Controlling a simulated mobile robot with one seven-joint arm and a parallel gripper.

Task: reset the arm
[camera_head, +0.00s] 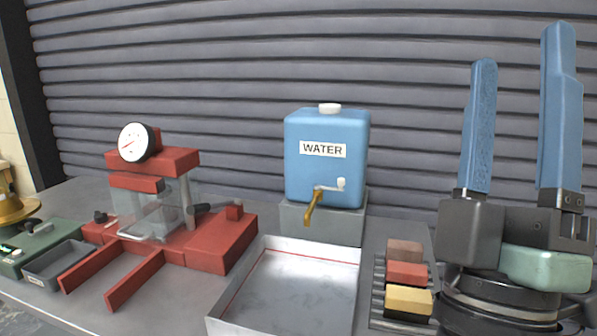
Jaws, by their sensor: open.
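My gripper (522,47) is at the right side of the view, close to the camera. Its two long blue fingers point up and stand well apart, with only the grey shutter wall behind the gap. Nothing is held between them. The dark wrist below the fingers shows at the lower right and hides the right end of the bench. The rest of my arm is mostly out of view.
A rack (378,291) with several coloured blocks stands just left of my wrist. A shallow metal tray (290,285), a blue water tank (325,176) on a grey stand and a red press (205,238) with a dial gauge (134,142) occupy the bench. The shuttered wall (250,60) is behind.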

